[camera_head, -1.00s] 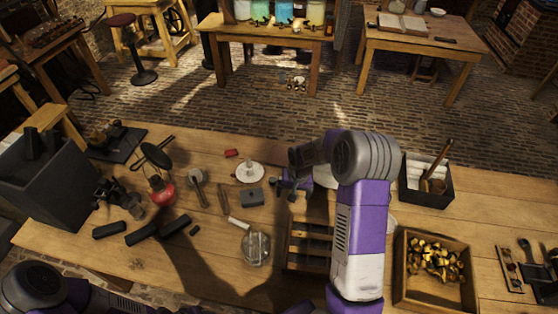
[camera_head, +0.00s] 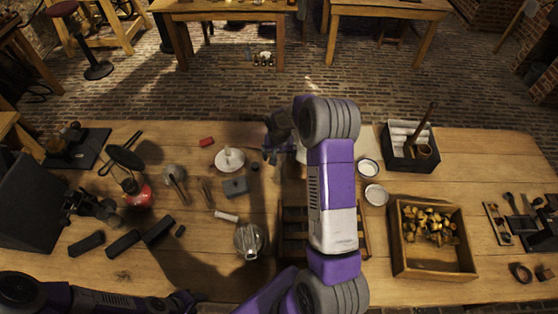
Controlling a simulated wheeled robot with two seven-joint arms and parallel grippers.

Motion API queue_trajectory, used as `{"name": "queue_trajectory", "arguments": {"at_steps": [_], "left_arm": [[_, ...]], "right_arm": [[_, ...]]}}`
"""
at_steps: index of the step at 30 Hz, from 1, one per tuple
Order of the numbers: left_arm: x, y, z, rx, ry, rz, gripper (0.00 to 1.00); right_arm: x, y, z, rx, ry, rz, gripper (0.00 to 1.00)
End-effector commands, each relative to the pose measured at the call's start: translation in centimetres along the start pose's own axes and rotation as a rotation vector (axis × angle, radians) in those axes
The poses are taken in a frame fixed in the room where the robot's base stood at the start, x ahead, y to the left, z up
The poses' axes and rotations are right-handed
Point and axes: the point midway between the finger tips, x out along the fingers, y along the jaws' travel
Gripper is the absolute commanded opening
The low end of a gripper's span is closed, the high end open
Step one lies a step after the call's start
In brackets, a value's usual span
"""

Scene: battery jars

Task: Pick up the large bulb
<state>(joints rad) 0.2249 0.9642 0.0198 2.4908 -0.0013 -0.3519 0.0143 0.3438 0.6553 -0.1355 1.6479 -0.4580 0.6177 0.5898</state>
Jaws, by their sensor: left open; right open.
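I cannot pick out the large bulb with certainty. A round clear glass object (camera_head: 249,240) on the near middle of the table may be it, though it could also be a jar. My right gripper (camera_head: 271,155) is open and empty, above the far middle of the table, beyond and slightly right of the glass object. My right arm hides part of the table behind it, including most of a pale round thing. My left gripper (camera_head: 186,299) is open, low at the table's front edge, left of and nearer than the glass object.
A slatted wooden rack (camera_head: 294,232) lies partly under my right arm. A wooden box of brass pieces (camera_head: 394,246) and a black tray (camera_head: 397,160) stand to the right. A white dish (camera_head: 229,164), a grey block (camera_head: 235,187), a red lamp (camera_head: 140,197) and dark blocks (camera_head: 122,243) lie left.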

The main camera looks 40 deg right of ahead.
Motion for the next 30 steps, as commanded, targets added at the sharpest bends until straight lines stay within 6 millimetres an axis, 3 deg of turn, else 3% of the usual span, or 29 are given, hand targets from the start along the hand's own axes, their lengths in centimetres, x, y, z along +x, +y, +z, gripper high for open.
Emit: {"name": "queue_trajectory", "arguments": {"at_steps": [5, 18, 26, 30], "left_arm": [[0.0, 0.0, 0.0, 0.000, 0.000, 0.000, 0.46], [0.0, 0.0, 0.0, 0.000, 0.000, 0.000, 0.46], [0.0, 0.0, 0.0, 0.000, 0.000, 0.000, 0.46], [-0.1, 0.0, 0.0, 0.000, 0.000, 0.000, 0.46]], "right_arm": [[0.0, 0.0, 0.0, 0.000, 0.001, 0.000, 0.93], [0.0, 0.0, 0.0, 0.000, 0.001, 0.000, 0.28], [-0.3, 0.0, -0.1, 0.000, 0.002, -0.001, 0.27], [-2.0, -0.1, -0.3, 0.000, 0.005, -0.001, 0.27]]}}
